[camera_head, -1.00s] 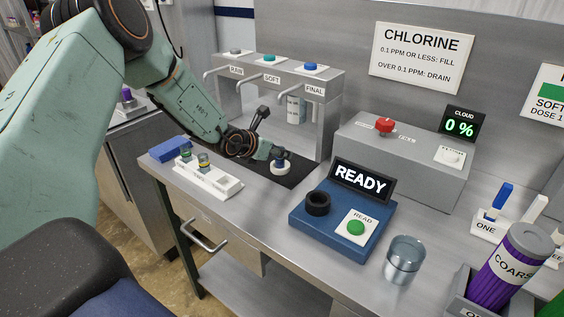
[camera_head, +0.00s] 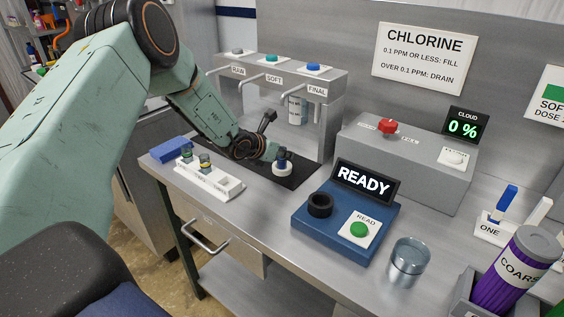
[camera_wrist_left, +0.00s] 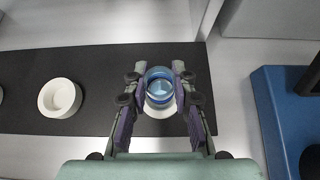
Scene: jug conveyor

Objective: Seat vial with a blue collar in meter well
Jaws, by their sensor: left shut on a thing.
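The vial with a blue collar (camera_wrist_left: 159,86) is seen from above in the left wrist view, between the fingers of my left gripper (camera_wrist_left: 161,95). The fingers are shut on it. It stands over a white round seat on the black mat; I cannot tell whether it is lifted. In the head view my left gripper (camera_head: 280,156) is at this white seat (camera_head: 282,169), under the dispenser taps. The blue meter (camera_head: 345,226) reads READY. Its black round well (camera_head: 320,204) looks empty and lies to the right of my gripper. My right gripper is not in view.
A white rack (camera_head: 210,180) with small vials and a blue block (camera_head: 171,149) stand left of the gripper. Another white seat (camera_wrist_left: 59,98) is on the mat. The dispenser (camera_head: 290,75) rises behind. A clear beaker (camera_head: 408,262) stands right of the meter.

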